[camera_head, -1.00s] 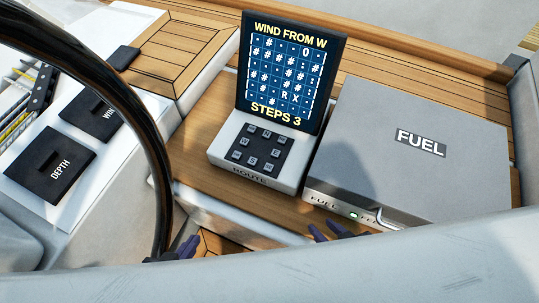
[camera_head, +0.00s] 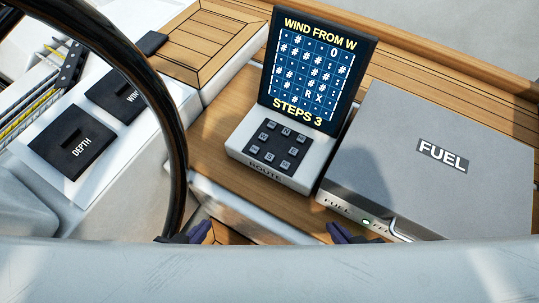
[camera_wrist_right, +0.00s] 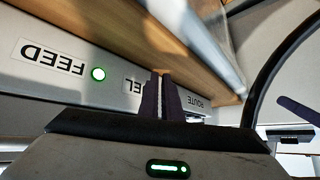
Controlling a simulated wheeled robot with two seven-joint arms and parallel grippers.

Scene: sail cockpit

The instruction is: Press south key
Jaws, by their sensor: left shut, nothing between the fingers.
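The route keypad (camera_head: 274,147) is a dark panel of small grey keys on a white sloped console (camera_head: 309,172) marked ROUTE. The screen (camera_head: 315,70) above reads WIND FROM W and STEPS 3. My left gripper (camera_head: 200,232) is shut and empty, below and left of the console, near the wheel. My right gripper (camera_head: 343,233) is below the console, in front of the fuel box; in the right wrist view its fingers (camera_wrist_right: 162,96) are together, with nothing between them.
The black wheel rim (camera_head: 178,150) arches at the left. A grey FUEL box (camera_head: 430,190) stands right of the console. A pale curved edge (camera_head: 270,272) crosses the foreground. DEPTH (camera_head: 72,142) and WIND (camera_head: 118,95) panels lie left. Wood (camera_head: 215,135) left of the console is clear.

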